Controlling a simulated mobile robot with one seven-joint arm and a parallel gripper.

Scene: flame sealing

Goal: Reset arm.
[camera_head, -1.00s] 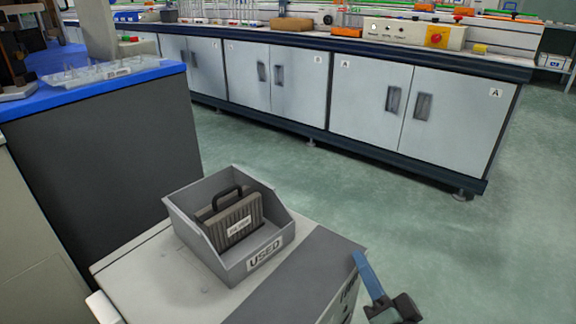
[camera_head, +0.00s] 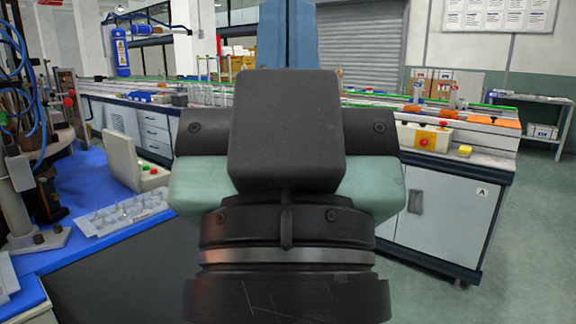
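My arm's end fills the middle of the view, very close to the camera. It has a dark round flange with a metal ring, a black block and pale teal parts at both sides. I cannot tell whether the gripper is open or shut. No held thing shows. The grey bin marked USED is not in view.
A blue-topped bench (camera_head: 85,240) at the left bears a clear tray (camera_head: 122,211) of small pieces and a beige control box (camera_head: 133,165). A long bench with grey cabinets (camera_head: 450,215) runs behind my arm. Green floor (camera_head: 535,240) is free at the right.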

